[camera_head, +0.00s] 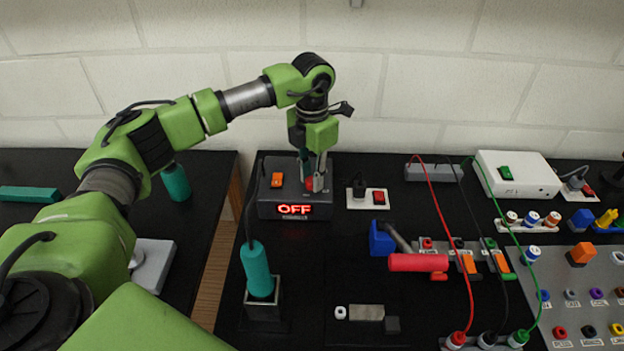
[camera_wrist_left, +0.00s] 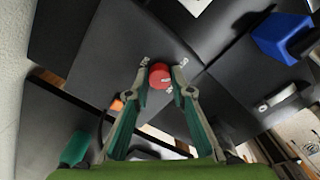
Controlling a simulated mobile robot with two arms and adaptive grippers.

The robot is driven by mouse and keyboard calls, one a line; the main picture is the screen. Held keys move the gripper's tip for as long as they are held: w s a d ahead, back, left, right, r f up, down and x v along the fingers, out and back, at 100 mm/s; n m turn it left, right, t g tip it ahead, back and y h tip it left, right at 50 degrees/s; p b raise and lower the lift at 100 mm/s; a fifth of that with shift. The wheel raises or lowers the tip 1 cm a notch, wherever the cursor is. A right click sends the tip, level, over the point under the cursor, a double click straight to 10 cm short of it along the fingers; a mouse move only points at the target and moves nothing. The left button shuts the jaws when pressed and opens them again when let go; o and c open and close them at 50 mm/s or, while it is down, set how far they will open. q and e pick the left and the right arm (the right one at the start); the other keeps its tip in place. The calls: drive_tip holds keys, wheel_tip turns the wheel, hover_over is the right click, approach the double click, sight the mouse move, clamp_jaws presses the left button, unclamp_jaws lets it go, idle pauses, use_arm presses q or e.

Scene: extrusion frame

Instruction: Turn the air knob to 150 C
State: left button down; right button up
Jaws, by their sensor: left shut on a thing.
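The dark station box (camera_head: 268,200) stands on the black table, its red display (camera_head: 295,209) reading OFF. A red knob (camera_head: 309,184) sits on its top right, partly hidden by my gripper. My left gripper (camera_head: 317,181) points down over the box and is shut on this knob. In the left wrist view the red knob (camera_wrist_left: 160,78) lies between the two fingertips (camera_wrist_left: 163,67) of the gripper. An orange switch (camera_head: 277,180) is on the box's top left, apart from the fingers. The knob's scale marks are not readable. My right gripper is not in view.
A teal-handled tool (camera_head: 257,269) stands in a dark holder (camera_head: 265,308) in front of the box, its cable running to the box. A white switch block (camera_head: 366,199) is close on the right. A blue stand (camera_head: 380,239) and red cylinder (camera_head: 418,262) lie farther right.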

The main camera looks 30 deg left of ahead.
use_arm(q)
drive_tip(key=n+b, duration=0.1)
drive_tip(key=n, duration=0.2)
drive_tip(key=shift+w+n, duration=0.1)
drive_tip(key=shift+n, duration=0.2)
drive_tip(key=shift+r+n+b, duration=0.1)
drive_tip(key=shift+n+b, duration=0.3)
drive_tip(key=shift+n, duration=1.4)
drive_tip(key=c, duration=1.9)
unclamp_jaws()
drive_tip(key=shift+o, duration=0.6)
wheel_tip(320, 180, up, 12)
